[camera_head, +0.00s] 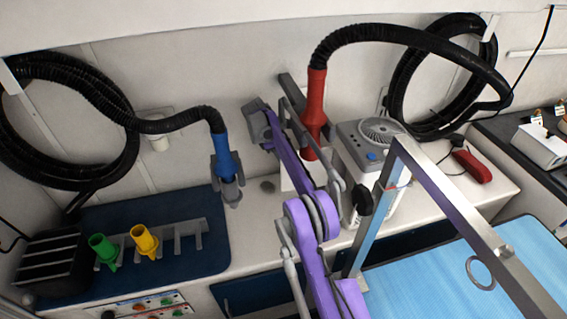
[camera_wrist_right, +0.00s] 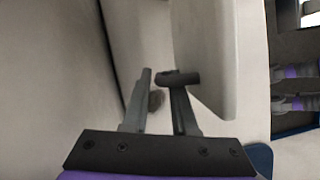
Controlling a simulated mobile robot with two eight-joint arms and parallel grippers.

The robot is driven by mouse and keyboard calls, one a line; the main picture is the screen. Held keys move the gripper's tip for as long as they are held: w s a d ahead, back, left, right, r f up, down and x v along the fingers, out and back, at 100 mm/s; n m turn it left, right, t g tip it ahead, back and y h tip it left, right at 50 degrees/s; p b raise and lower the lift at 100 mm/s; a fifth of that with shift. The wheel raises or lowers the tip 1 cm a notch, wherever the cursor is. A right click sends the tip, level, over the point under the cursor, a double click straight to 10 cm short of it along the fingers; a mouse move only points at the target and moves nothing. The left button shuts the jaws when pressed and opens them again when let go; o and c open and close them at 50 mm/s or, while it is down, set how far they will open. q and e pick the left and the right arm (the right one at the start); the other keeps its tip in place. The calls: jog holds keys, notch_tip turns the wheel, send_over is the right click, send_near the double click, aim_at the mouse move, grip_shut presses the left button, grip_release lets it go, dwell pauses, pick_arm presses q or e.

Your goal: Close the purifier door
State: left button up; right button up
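The purifier (camera_head: 392,150) is a white box with a grey top, a round fan grille and a blue button, standing on the white counter in the head view. A pale panel, seemingly its door (camera_head: 287,178), stands out at its left, mostly hidden by my purple right arm. In the right wrist view the door (camera_wrist_right: 208,50) is a large pale panel just right of the fingers. My left gripper is not in view.
A red nozzle (camera_head: 316,105) on a black hose hangs close behind my right arm. A blue nozzle (camera_head: 222,150) hangs to the left. A red tool (camera_head: 472,165) lies right of the purifier. A metal frame (camera_head: 440,190) stands over the blue table (camera_head: 430,280).

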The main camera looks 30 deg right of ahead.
jog(key=shift+f, duration=0.1)
grip_shut()
dwell(1.4)
